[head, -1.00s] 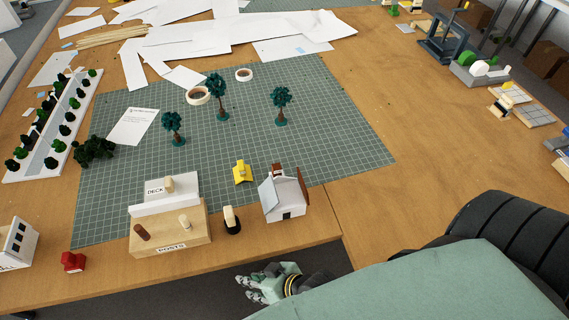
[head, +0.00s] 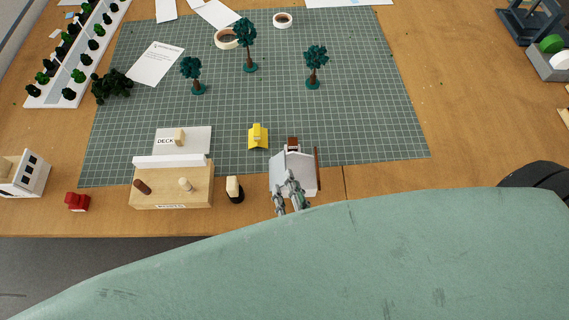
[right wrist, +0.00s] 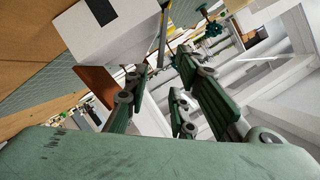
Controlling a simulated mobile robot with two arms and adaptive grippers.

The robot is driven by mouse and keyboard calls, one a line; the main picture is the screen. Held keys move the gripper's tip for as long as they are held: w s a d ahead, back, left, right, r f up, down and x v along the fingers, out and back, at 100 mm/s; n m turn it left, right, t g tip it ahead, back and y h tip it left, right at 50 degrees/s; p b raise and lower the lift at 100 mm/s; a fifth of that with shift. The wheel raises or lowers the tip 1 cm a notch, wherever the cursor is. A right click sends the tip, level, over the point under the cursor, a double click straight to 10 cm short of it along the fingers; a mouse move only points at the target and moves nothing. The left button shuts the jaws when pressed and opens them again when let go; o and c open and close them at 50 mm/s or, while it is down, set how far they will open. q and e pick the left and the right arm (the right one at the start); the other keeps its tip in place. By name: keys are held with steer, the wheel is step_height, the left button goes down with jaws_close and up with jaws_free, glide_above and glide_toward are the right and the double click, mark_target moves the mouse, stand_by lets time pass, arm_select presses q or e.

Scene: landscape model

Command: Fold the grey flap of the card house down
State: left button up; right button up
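The white card house (head: 306,176) stands at the front edge of the table, to the right of the deck block. A light grey panel (head: 281,166), which looks like the grey flap, shows on its top left. A thin brown flap (head: 317,163) stands up on its right side. My right gripper (head: 290,185) is over the front of the house, with its fingers apart. In the right wrist view the house wall (right wrist: 87,38) and brown flap (right wrist: 97,82) show beside the spread fingers. Contact cannot be told. My left gripper is out of view.
A wooden deck block (head: 172,190) and a black-and-cream peg (head: 235,188) stand left of the house, and a yellow piece (head: 258,137) behind it. Model trees (head: 315,66) stand on the green mat (head: 370,110).

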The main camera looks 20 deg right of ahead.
mark_target(282, 166)
steer(key=p+x, duration=0.1)
steer(key=x, duration=0.7)
jaws_close()
stand_by(0.3)
